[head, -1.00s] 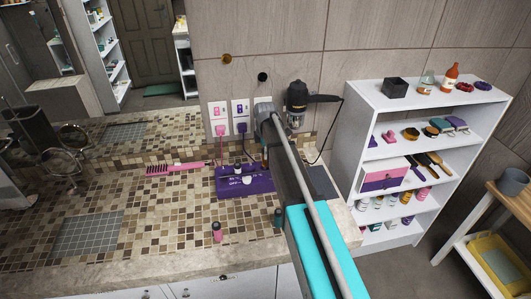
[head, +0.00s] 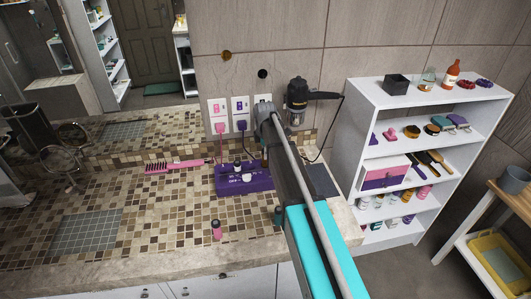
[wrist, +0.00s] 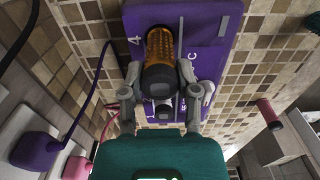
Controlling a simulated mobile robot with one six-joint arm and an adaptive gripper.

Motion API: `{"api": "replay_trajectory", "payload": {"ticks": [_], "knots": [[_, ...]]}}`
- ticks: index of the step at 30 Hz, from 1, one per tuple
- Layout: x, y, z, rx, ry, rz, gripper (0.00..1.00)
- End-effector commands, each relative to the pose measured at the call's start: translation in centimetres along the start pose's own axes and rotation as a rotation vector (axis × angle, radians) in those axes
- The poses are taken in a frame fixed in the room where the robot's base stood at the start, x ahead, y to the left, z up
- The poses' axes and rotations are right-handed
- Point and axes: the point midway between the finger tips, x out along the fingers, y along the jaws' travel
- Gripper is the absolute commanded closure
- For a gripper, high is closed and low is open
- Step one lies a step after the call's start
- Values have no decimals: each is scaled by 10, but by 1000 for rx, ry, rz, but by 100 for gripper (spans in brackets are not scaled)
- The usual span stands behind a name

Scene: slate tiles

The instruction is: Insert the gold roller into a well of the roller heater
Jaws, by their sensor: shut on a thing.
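The gold roller (wrist: 160,45), a ribbed amber cylinder with a dark end cap, is between the fingers of my gripper (wrist: 159,75) in the wrist view. My gripper is shut on it. The purple roller heater (wrist: 201,50) lies behind the roller in that view, with white marks on its top. I cannot tell whether the roller touches the heater or enters a well. In the head view the heater (head: 262,186) sits on the tiled counter, and my arm hides part of its right side.
A pink roller (head: 216,230) stands on the counter's front part, and a dark green one (head: 278,215) stands beside my arm. A pink brush (head: 175,167) lies left of the heater. Cords run to wall sockets (head: 229,116). A white shelf (head: 365,120) stands right of the counter.

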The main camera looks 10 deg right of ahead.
Motion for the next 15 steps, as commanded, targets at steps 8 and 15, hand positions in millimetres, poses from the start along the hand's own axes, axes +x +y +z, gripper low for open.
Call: {"api": "replay_trajectory", "payload": {"ticks": [8,15], "knots": [[6,0,0,0,0,0,100],[10,0,0,0,0,0,100]]}}
